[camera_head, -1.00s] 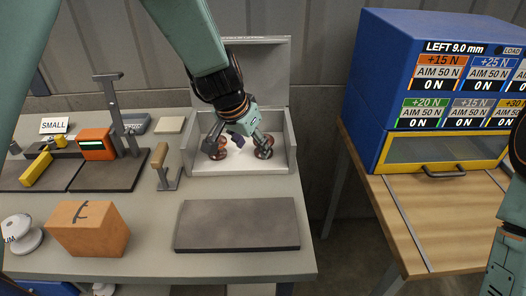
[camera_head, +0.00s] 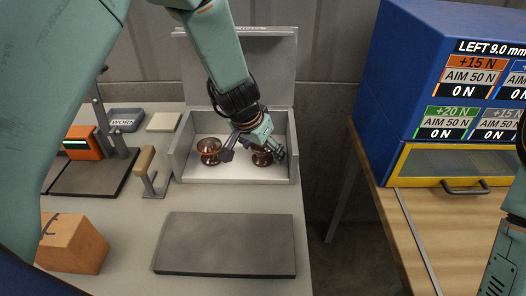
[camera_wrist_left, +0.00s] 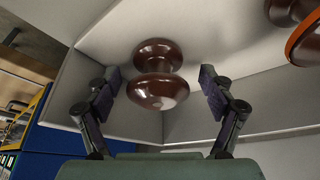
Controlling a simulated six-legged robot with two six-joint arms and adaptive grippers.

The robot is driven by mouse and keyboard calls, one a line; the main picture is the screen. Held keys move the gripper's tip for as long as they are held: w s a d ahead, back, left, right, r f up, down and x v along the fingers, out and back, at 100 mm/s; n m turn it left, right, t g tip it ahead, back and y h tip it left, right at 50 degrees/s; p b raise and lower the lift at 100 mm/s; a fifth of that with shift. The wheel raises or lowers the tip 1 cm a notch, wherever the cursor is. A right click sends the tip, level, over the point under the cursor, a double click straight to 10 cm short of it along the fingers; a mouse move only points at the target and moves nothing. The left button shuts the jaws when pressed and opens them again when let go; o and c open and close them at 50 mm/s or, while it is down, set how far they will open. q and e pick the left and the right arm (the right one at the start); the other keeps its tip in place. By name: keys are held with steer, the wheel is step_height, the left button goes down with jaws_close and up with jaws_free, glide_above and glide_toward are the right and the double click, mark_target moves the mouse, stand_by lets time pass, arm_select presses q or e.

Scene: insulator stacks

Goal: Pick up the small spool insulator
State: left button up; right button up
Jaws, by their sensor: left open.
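Two glossy brown spool insulators stand in an open grey box (camera_head: 182,166) in the head view, a left one (camera_head: 209,150) and a right one (camera_head: 263,157). My left gripper (camera_head: 254,152) is open over the right spool, with a finger to each side. The left wrist view shows this plain brown spool (camera_wrist_left: 158,88) between and beyond the open fingers of my left gripper (camera_wrist_left: 162,80), with gaps on both sides. A second brown spool (camera_wrist_left: 287,9) is at the upper right there. I cannot tell which spool is smaller. My right gripper's fingers are out of view.
The box's walls and raised lid (camera_head: 245,65) surround the spools closely. A dark mat (camera_head: 226,245) lies in front, and a handled stand (camera_head: 147,172) is to the left. A cardboard box (camera_head: 72,243) sits front left. A blue cabinet (camera_head: 415,70) stands across a gap.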

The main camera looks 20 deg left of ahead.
arm_select(q)
steer(key=shift+s+d+r, duration=0.1)
steer(key=shift+s+d, duration=0.05)
steer(key=shift+s, duration=0.05)
steer(key=shift+w+a+f, duration=0.2)
steer(key=shift+f, duration=0.05)
steer(key=c, duration=0.4)
steer(key=shift+s+d+r, duration=0.15)
steer(key=c, duration=1)
steer(key=shift+c, duration=0.3)
